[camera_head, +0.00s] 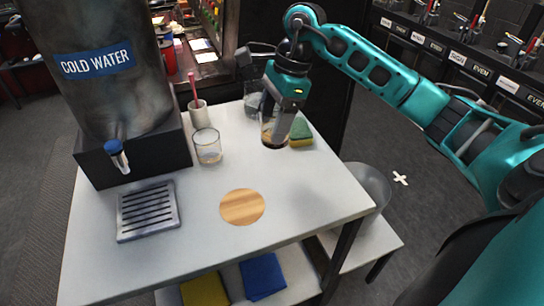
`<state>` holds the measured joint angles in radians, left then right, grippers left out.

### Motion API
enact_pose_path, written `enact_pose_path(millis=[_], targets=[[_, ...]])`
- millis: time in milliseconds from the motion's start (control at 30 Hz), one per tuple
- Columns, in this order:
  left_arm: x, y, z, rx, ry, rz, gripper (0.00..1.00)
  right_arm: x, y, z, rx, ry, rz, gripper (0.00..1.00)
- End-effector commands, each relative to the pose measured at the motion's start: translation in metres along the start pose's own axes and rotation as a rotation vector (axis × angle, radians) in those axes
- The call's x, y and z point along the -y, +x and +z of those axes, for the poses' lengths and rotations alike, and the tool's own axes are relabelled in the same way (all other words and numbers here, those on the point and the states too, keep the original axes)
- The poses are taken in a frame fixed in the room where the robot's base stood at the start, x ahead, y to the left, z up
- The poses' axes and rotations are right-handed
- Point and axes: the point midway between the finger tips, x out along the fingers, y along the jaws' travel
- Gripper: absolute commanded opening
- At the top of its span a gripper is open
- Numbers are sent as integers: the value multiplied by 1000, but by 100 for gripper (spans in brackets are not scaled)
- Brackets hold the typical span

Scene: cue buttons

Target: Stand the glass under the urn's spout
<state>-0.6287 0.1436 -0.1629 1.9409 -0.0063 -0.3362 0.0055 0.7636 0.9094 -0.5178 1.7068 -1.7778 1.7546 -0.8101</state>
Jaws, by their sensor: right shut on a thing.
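The urn (103,85), a dark metal tank labelled COLD WATER, stands on a black base at the left of the white table. Its spout (117,155) has a blue lever and points over a slotted drip tray (148,210). My right gripper (272,138) is at the table's back right, shut on what looks like a clear glass (266,125), mostly hidden by the fingers. Whether it touches the table, I cannot tell. Another clear glass (207,147) stands upright beside the urn's base. My left gripper is not in view.
A round wooden coaster (242,207) lies mid-table. A white cup with a red-handled tool (199,113) stands behind the free-standing glass. A clear container (253,103) and a green-and-yellow sponge (301,133) are near my right gripper. The table's front right is clear.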

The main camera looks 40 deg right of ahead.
Motion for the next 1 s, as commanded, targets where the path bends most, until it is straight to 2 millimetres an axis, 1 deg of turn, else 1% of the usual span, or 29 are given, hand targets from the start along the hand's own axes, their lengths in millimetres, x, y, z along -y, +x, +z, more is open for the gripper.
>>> enact_pose_path(millis=[33,100,233,300,467,567,733,800,1000], targets=[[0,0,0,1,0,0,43,-1,14,-4,0,2,5,34],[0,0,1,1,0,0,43,-1,30,-9,1,1,5,34],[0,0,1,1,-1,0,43,0,51,-16,1,0,1,34],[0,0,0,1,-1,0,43,0,57,-17,2,0,0,34],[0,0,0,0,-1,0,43,0,66,-20,2,-2,-1,34],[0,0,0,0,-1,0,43,0,77,-23,2,-1,2,34],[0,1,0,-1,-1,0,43,0,100,-30,2,-1,2,34],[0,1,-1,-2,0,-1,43,0,103,-32,2,-2,-1,34],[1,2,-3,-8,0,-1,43,1,103,-32,1,-3,-2,34]])
